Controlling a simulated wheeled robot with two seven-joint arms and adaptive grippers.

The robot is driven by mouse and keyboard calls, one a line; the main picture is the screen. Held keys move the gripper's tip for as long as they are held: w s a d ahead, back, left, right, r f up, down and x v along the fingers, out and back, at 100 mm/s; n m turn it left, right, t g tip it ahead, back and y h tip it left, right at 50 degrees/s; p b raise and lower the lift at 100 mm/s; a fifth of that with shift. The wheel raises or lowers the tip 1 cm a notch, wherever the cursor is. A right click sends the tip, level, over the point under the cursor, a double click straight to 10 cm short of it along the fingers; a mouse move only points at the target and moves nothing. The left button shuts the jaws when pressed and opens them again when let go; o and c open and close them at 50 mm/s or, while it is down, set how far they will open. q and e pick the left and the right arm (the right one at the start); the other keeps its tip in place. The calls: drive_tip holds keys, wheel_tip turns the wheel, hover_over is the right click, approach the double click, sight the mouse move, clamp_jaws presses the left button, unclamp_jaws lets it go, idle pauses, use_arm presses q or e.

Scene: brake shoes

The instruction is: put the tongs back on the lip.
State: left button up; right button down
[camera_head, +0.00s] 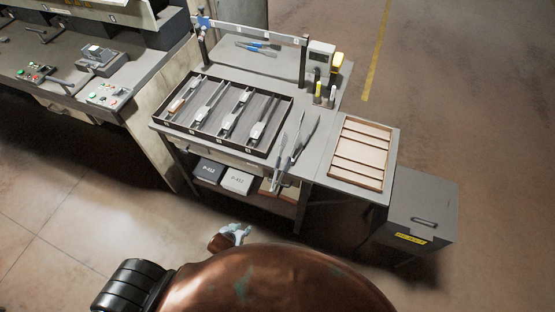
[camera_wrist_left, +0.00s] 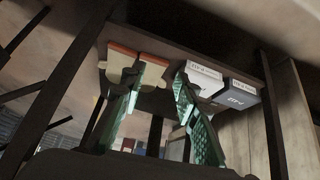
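The metal tongs (camera_head: 291,147) lie at the front edge of the grey workbench (camera_head: 330,103), right of the divided tray. Their two long arms form a narrow V, and their lower ends reach out over the bench's front lip. My left gripper (camera_head: 235,233) is low in front of the bench, below and apart from the tongs. In the left wrist view its green fingers (camera_wrist_left: 155,110) stand apart with nothing between them. The tongs cannot be made out in that view. My right gripper is not in view.
A dark tray (camera_head: 222,148) with brake shoes sits left of the tongs. A wooden compartment tray (camera_head: 361,152) is at right. A grey cabinet (camera_head: 419,210) stands at right.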

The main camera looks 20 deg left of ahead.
use_arm(q)
drive_tip(key=w+d+r+n+t+p, duration=0.15)
drive_tip(key=w+r, duration=0.25)
drive_tip(key=r, duration=1)
drive_tip(key=w+d+r+t+p, duration=0.2)
drive_tip(key=w+r, duration=0.2)
drive_tip(key=r, duration=1.1)
drive_tip(key=t+h, duration=0.3)
approach(286, 164)
drive_tip(key=shift+w+f+n, duration=0.25)
drive_tip(key=shift+w+f, duration=0.05)
drive_tip(key=shift+w, duration=0.25)
drive_tip(key=shift+w+f+n, duration=0.2)
drive_tip(key=shift+w+f, duration=0.1)
drive_tip(key=shift+w, duration=0.25)
drive_tip(key=x, duration=0.2)
drive_tip(key=shift+w+d+b, duration=0.2)
drive_tip(key=shift+w+b, duration=0.1)
drive_tip(key=shift+b, duration=0.1)
drive_tip(key=shift+x, duration=2.6)
drive_tip(key=shift+c, duration=0.7)
drive_tip(key=c, duration=0.6)
clamp_jaws()
